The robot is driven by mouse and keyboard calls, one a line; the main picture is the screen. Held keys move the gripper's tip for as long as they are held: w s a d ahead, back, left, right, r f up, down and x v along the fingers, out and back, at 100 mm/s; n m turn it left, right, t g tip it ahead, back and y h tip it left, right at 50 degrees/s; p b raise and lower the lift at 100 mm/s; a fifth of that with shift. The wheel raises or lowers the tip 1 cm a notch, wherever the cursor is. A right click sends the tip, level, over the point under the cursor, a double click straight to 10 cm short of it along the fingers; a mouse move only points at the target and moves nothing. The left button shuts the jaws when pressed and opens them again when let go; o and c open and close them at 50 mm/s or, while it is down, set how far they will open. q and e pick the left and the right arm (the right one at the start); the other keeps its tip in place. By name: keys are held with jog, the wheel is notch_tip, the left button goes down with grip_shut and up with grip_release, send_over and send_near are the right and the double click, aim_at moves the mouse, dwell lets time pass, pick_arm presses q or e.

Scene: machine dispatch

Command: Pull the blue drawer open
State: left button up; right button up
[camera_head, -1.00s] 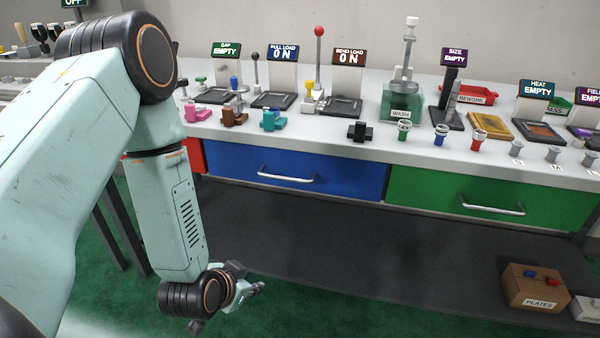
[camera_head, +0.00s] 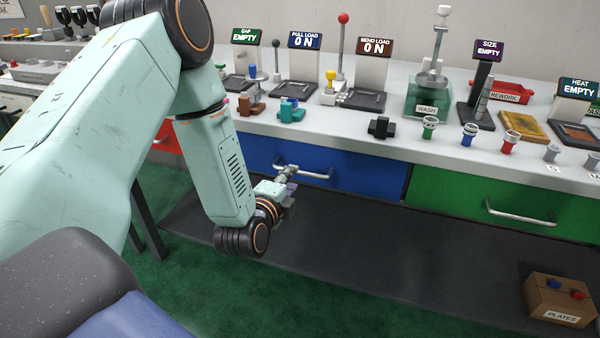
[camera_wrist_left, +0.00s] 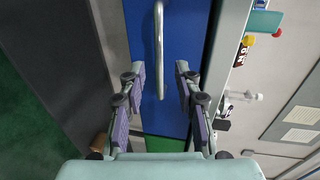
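The blue drawer (camera_head: 350,180) is shut under the workbench, between a red drawer and a green one. Its silver bar handle (camera_head: 315,175) runs across the front; the left end is close to my gripper. In the left wrist view the blue front (camera_wrist_left: 178,60) fills the middle, with the handle (camera_wrist_left: 159,50) running down between the finger lines. My left gripper (camera_head: 290,180) is open in front of the drawer. In the wrist view its two fingers (camera_wrist_left: 160,75) stand wide apart on either side of the handle, with nothing gripped. My right gripper is not in view.
The green drawer (camera_head: 490,205) with its own handle is to the right, and the red drawer (camera_head: 168,142) to the left. The bench top (camera_head: 340,117) holds several fixtures and coloured pieces. A dark lower shelf (camera_head: 350,240) and a plates box (camera_head: 558,298) lie below.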

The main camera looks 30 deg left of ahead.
aim_at(298, 173)
pick_arm(q)
jog(key=b+x, duration=0.1)
jog(key=x, duration=0.3)
jog(key=shift+w+d+f, duration=0.15)
jog(key=shift+w+f, duration=0.05)
jog(key=shift+w+a, duration=0.25)
jog(key=shift+w, duration=0.45)
jog(key=shift+c, duration=0.3)
grip_shut()
